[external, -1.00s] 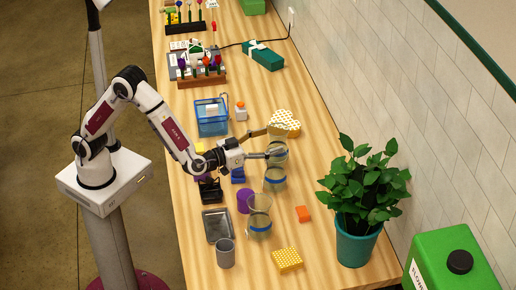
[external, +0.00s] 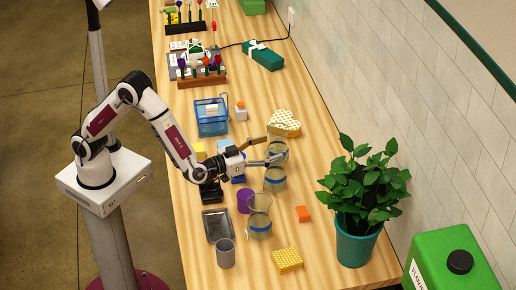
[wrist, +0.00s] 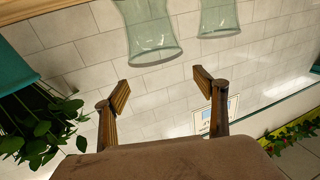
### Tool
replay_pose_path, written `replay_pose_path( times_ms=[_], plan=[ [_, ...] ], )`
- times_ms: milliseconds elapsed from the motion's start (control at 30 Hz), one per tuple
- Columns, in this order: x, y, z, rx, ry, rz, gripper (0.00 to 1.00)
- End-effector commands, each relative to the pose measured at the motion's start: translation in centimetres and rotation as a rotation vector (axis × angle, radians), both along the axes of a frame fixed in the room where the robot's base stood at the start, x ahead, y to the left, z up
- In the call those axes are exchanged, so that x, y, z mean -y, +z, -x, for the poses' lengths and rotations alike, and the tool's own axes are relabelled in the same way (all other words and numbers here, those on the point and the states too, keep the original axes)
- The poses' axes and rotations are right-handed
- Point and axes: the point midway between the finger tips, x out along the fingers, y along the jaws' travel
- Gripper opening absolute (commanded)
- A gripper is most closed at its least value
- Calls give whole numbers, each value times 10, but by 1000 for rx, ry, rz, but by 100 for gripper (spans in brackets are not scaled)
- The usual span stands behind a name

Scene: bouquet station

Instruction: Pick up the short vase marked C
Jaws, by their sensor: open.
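Several clear glass vases stand in a row on the table: a far one (external: 279,146), a middle one (external: 274,180) and a near one (external: 259,222). Blue bands show on the middle and near ones. I cannot read a letter C on any. My gripper (external: 273,148) is open, its fingers pointing right, by the far vase and overlapping it in the picture. In the wrist view my gripper (wrist: 160,82) has its fingers apart with nothing between them. One glass vase (wrist: 150,35) is beyond the fingers at the top, with another glass vase (wrist: 219,16) to its right.
A purple cylinder (external: 245,201), a grey cup (external: 225,253) and a grey tray (external: 217,226) are near the vases.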

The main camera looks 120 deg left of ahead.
Motion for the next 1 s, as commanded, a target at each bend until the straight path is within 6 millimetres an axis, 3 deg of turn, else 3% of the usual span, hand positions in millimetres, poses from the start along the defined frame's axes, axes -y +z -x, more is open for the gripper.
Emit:
replay_pose_path(
  times_ms=[333,600,1000],
  plan=[
    [0,-40,0,-4,1,0,71],
    [-24,-38,-13,0,0,1,71],
    [-26,-38,-14,0,-1,1,71]
  ],
)
